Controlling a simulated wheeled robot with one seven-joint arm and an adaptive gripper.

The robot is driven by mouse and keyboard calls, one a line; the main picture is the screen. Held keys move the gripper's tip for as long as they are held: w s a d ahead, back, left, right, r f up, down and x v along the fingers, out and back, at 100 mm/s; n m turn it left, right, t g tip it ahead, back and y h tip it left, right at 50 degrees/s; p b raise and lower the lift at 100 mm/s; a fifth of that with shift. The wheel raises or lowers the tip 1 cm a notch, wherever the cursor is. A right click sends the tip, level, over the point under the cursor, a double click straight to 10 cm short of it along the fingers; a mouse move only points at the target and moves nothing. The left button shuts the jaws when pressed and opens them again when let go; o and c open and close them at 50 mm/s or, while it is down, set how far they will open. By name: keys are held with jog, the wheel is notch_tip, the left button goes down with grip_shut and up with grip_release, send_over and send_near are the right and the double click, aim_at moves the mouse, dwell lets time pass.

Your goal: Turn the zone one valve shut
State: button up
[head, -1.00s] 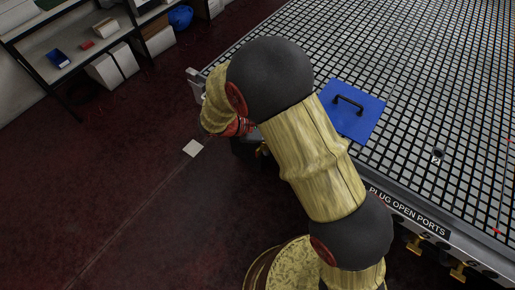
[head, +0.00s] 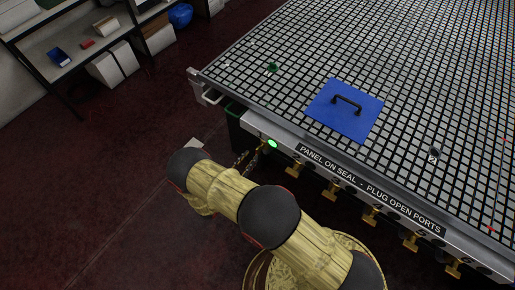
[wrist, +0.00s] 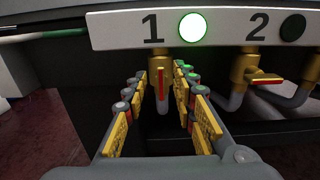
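The zone one valve (wrist: 160,72) is a brass body under the "1" label in the wrist view. Its thin red handle (wrist: 161,84) points down, roughly in line with the pipe below. My gripper (wrist: 162,98) is open, with one finger on each side of the valve. The handle stands between the fingertips with small gaps visible. The green zone one light (wrist: 192,27) is lit, and it also shows in the head view (head: 272,143). In the head view my gripper (head: 249,157) is at the table's front left corner, small and partly hidden.
The zone two valve (wrist: 246,68) is to the right, its red handle turned sideways and its light (wrist: 293,27) dark. Several more brass valves line the table's front edge. A blue panel (head: 328,115) with a black handle lies on the grid table (head: 400,60). Floor to the left is clear.

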aim_at(256, 150)
jog(key=x, duration=0.6)
jog(key=shift+w+d+b, duration=0.15)
jog(key=shift+w+b, duration=0.05)
jog(key=shift+b, duration=0.2)
jog(key=shift+c, duration=1)
grip_shut()
